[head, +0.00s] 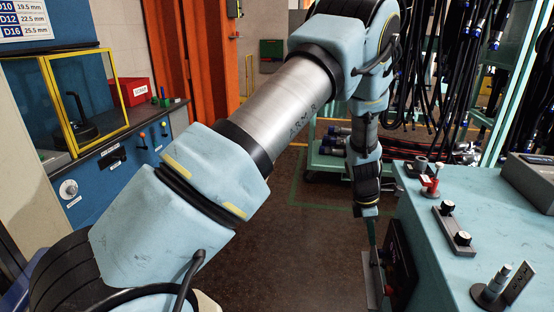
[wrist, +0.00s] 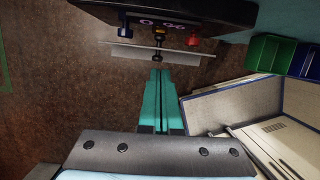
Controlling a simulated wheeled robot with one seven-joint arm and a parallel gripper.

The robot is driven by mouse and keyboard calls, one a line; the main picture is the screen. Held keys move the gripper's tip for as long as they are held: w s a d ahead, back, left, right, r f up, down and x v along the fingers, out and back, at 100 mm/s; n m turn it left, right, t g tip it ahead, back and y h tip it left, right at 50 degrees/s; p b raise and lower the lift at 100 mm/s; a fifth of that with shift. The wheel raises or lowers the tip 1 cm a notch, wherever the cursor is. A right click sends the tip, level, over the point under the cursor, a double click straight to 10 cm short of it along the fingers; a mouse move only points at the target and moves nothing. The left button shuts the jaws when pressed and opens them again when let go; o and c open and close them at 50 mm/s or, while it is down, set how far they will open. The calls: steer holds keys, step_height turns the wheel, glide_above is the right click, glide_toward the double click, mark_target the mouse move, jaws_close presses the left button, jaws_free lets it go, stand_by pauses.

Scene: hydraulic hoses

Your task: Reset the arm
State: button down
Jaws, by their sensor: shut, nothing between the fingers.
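My arm reaches from the lower left of the head view up to the top, then bends down. My gripper (head: 373,262) hangs at the lower right, beside the near left side of the teal workbench (head: 430,235). In the wrist view, the two teal fingers of my gripper (wrist: 160,74) lie together, with nothing between them. They point toward a thin grey plate (wrist: 185,52) with a dark and brass fitting (wrist: 159,42) at its middle. I cannot tell whether the fingertips touch the fitting.
Knobs (head: 455,228), a micrometer (head: 492,285) and a red part (head: 430,185) stand on the workbench. Black hoses (head: 450,70) hang behind it. A green trolley (head: 325,162) stands at the back. An open case (wrist: 235,105) lies right of the fingers. Brown floor (head: 275,260) is clear.

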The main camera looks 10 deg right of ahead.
steer(key=w+a+r+m+t, duration=0.1)
steer(key=w+a+r+m, duration=0.25)
steer(key=a+r, duration=0.45)
steer(key=w+a+r+m, duration=0.2)
steer(key=w+a+r, duration=0.2)
steer(key=a, duration=0.7)
steer(key=s+a+r+m+y, duration=0.1)
steer(key=s+a+r+m, duration=0.1)
steer(key=a, duration=0.6)
steer(key=s+a+r+m+t+y, duration=0.1)
steer(key=s+a+r+m, duration=0.2)
steer(key=a, duration=0.6)
steer(key=s+a+r+m+t, duration=0.1)
steer(key=s+a+r+m, duration=0.2)
steer(key=a, duration=0.5)
steer(key=shift+s+a+r+m+y, duration=0.15)
steer(key=shift+s+a+m+y, duration=0.2)
steer(key=shift+m, duration=0.4)
